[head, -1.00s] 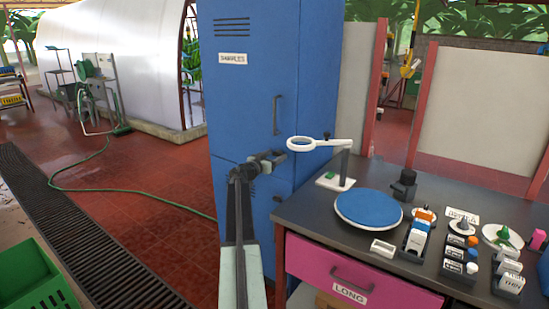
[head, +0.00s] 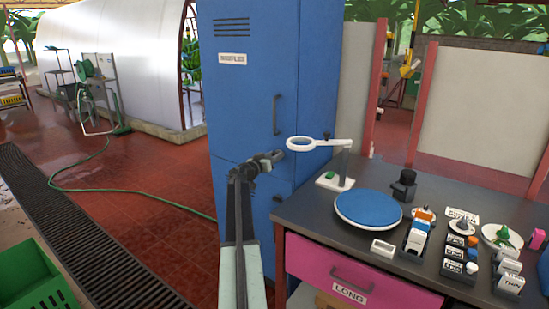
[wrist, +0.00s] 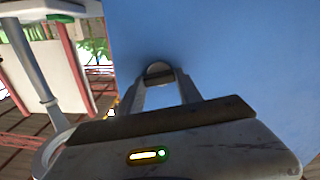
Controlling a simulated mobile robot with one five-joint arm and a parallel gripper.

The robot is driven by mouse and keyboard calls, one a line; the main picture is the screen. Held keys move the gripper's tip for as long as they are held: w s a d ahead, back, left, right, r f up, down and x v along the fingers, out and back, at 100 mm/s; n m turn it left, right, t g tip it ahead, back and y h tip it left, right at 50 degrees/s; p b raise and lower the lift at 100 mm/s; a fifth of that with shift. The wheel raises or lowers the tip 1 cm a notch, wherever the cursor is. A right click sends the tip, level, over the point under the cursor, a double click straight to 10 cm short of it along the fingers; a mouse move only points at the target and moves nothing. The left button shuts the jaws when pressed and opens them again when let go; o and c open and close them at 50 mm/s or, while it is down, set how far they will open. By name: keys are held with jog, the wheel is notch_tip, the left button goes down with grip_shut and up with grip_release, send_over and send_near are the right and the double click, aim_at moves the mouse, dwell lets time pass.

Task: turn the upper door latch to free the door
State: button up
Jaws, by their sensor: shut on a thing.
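The tall blue cabinet has an upper door (head: 240,105) with a white label and a dark vertical handle (head: 277,115). The door looks closed in the head view. My gripper (head: 277,156) is at the cabinet front, near the seam below the upper door. In the wrist view, my gripper (wrist: 160,83) reaches to the blue surface, its two fingers shut on a small rounded grey latch (wrist: 158,69). The fingers and wrist hide most of the latch in the head view, so its exact angle is hard to tell.
A white ring magnifier on a stand (head: 312,144) is close to the right of my gripper. The dark workbench (head: 380,240) carries a blue disc (head: 367,208) and several small items. A pink drawer (head: 345,270) is below. Open tiled floor (head: 150,200) is to the left.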

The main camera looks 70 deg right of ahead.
jog(key=n, duration=0.4)
jog(key=shift+w+n, duration=0.25)
jog(key=shift+n, duration=0.15)
jog(key=n, duration=0.3)
jog(key=shift+n, duration=0.3)
jog(key=n, duration=0.3)
jog(key=shift+w+f+n, duration=0.1)
jog(key=shift+n, duration=2)
jog(key=o, duration=1.4)
jog(key=shift+f, duration=0.1)
